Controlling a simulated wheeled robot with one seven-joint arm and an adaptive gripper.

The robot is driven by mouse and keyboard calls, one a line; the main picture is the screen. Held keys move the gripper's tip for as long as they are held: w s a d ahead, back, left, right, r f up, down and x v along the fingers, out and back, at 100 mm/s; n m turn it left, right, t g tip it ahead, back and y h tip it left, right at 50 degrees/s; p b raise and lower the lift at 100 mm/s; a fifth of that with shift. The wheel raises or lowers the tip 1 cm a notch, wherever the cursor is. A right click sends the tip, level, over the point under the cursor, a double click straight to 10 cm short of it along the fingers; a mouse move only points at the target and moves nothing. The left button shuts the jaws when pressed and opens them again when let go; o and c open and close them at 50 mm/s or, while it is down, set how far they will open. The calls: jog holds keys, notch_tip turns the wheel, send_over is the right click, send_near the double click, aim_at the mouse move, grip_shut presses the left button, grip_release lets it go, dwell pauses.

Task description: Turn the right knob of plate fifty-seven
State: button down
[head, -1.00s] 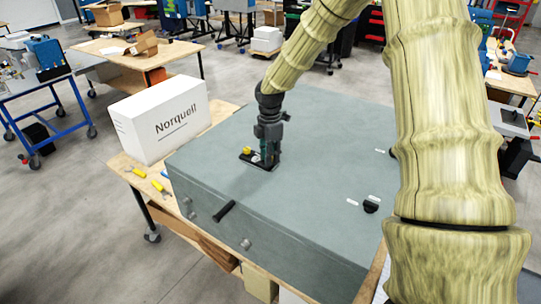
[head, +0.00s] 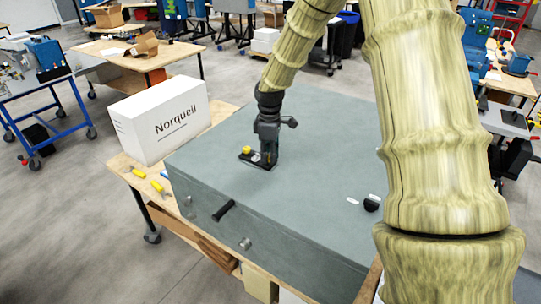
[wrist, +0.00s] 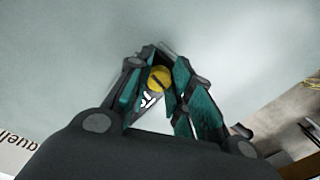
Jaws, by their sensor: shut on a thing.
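A small black plate (head: 245,158) lies on top of a large grey casing (head: 320,140). A round yellow knob (head: 246,150) stands at its left end. In the wrist view the yellow knob (wrist: 158,78) has a dark bar across it, and white marks show on the plate beside it. My gripper (head: 266,163) points straight down over the right end of the plate. In the wrist view its teal fingers (wrist: 166,58) reach past the yellow knob and are shut on the right knob, which they hide. I cannot read any plate number.
A white Norquell box (head: 160,118) stands left of the casing on the wooden table. Yellow-handled tools (head: 160,186) lie at the table's left edge. The casing front has a black handle (head: 223,211). A black knob (head: 371,203) sits further right on top, near my arm.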

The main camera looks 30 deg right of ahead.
jog(key=m, duration=0.4)
jog(key=shift+w+a+r+m, duration=0.15)
jog(key=shift+w+m, duration=0.05)
jog(key=shift+m, duration=0.2)
dwell(0.9)
jog(key=c, duration=1.3)
grip_release()
jog(key=shift+s, duration=0.1)
jog(key=shift+o, duration=0.2)
notch_tip(320, 180, up, 12)
